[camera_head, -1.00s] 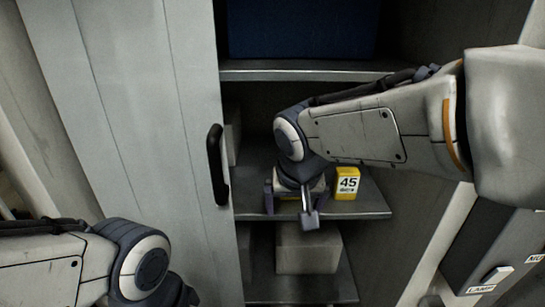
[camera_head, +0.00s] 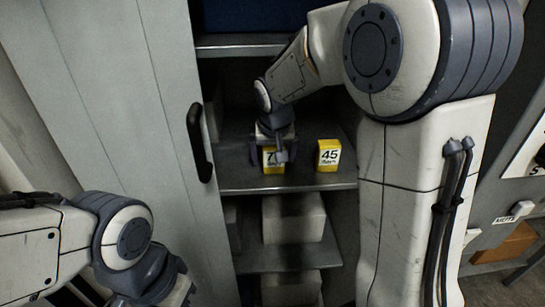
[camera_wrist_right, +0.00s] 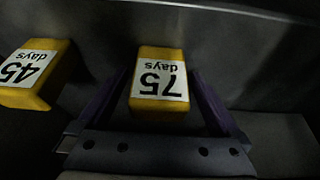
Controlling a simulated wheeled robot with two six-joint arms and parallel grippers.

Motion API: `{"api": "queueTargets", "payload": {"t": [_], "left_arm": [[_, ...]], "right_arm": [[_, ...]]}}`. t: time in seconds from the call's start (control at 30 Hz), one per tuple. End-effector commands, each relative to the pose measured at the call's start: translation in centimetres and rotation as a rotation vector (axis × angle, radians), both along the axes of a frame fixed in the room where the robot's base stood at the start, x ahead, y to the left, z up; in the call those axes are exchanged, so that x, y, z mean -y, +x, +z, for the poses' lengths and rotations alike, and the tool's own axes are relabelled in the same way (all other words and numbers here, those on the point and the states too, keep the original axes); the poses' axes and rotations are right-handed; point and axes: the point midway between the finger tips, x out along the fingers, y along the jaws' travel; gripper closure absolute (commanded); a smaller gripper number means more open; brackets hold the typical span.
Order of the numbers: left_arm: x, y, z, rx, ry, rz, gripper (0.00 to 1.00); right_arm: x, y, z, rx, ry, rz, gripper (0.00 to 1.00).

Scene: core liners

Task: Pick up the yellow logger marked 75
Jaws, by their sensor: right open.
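The yellow logger marked 75 (camera_head: 268,165) stands on a grey cabinet shelf, partly hidden behind my right gripper (camera_head: 273,157). In the right wrist view the logger (camera_wrist_right: 158,75) shows its white "75 days" label, upside down in the picture. My right gripper is open, with one dark finger on each side of the logger and a gap visible by it. A second yellow logger marked 45 (camera_head: 328,155) stands to its right on the same shelf; it also shows in the right wrist view (camera_wrist_right: 30,75) at the left. My left gripper's fingers are out of sight.
The shelf (camera_head: 310,182) has a front edge just before the loggers. Pale boxes (camera_head: 293,218) sit on the shelves below. The cabinet door (camera_head: 110,100) with a black handle (camera_head: 198,143) stands at the left. A blue bin (camera_head: 245,15) is on the shelf above.

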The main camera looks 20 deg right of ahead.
Motion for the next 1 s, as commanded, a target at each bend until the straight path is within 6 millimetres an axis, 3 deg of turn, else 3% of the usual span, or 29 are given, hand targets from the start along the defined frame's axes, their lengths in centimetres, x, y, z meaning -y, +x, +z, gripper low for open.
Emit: {"api": "queueTargets", "payload": {"t": [0.1, 0.37, 0.47, 0.6, 0.63, 1.0], "left_arm": [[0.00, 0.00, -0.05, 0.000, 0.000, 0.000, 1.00], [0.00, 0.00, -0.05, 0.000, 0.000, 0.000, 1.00], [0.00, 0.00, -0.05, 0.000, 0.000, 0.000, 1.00], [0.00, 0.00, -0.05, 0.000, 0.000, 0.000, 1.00], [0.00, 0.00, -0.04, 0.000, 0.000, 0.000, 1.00], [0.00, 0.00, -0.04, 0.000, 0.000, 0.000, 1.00]], "right_arm": [[0.15, 0.40, -1.16, -0.002, 0.000, 0.000, 0.00], [0.18, 0.52, -1.34, 0.001, 0.000, 0.000, 0.00], [0.17, 0.50, -1.34, 0.001, 0.000, 0.000, 0.34], [0.16, 0.49, -1.33, 0.001, -0.001, 0.001, 0.88], [0.16, 0.51, -1.29, 0.002, -0.001, 0.000, 0.92], [0.17, 0.55, -0.58, 0.003, 0.000, -0.001, 0.92]]}}
